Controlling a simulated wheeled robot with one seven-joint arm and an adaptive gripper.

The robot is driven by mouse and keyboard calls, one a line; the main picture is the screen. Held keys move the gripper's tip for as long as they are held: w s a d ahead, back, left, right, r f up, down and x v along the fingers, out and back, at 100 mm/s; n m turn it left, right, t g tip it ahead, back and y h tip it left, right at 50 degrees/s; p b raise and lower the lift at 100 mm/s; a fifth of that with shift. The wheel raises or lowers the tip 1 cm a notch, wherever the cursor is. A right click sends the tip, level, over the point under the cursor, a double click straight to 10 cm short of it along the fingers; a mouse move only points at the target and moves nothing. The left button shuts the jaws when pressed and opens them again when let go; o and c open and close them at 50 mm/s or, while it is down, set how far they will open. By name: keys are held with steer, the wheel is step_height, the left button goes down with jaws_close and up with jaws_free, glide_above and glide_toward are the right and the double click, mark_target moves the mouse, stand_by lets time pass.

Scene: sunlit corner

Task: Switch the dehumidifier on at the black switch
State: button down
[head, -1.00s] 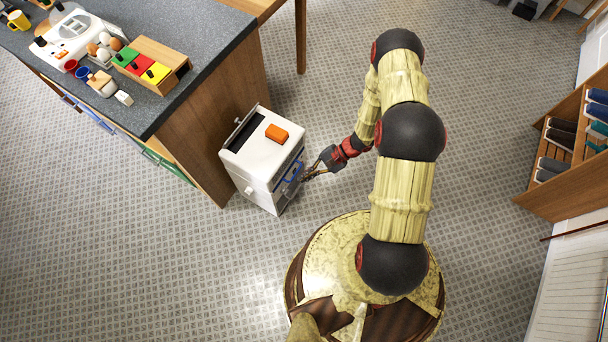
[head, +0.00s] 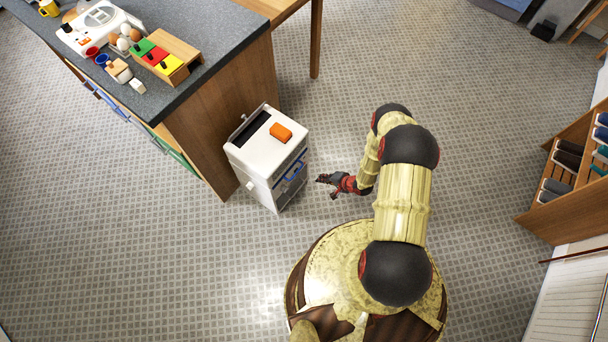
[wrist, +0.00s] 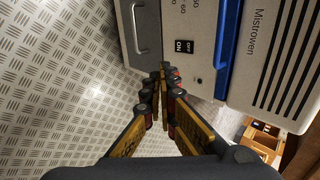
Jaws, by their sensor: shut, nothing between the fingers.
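The dehumidifier (head: 262,160) is a white box standing on the floor, with a dark slot on top and a blue handle (head: 294,174) on its front. In the wrist view its front panel (wrist: 205,20) is seen close and turned sideways, lettered "Mistrowen". The small black switch (wrist: 184,46) marked OFF and ON lies between a grey handle and the blue handle; I cannot tell its position. My gripper (head: 322,182) is shut and empty, just right of the dehumidifier's front and apart from it. In the wrist view my fingertips (wrist: 164,76) appear just below-left of the switch.
An orange block (head: 281,132) lies on the dehumidifier's top. A wooden counter (head: 210,60) with a grey top stands close at its left, bearing several small items. A shelf (head: 565,170) with rolled items is at the far right. The tiled floor between is clear.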

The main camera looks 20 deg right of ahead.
stand_by(0.4)
steer(key=w+a+r+b+x, duration=0.1)
steer(key=b+x, duration=0.3)
steer(key=x, duration=0.9)
steer(key=shift+w+a+r, duration=0.15)
steer(key=shift+w+r, duration=0.1)
steer(key=shift+r, duration=0.1)
steer(key=shift+w+a+f+t+y+b, duration=0.35)
steer(key=shift+t+y+b, duration=0.3)
steer(key=shift+b, duration=0.6)
steer(key=shift+d+r, duration=0.15)
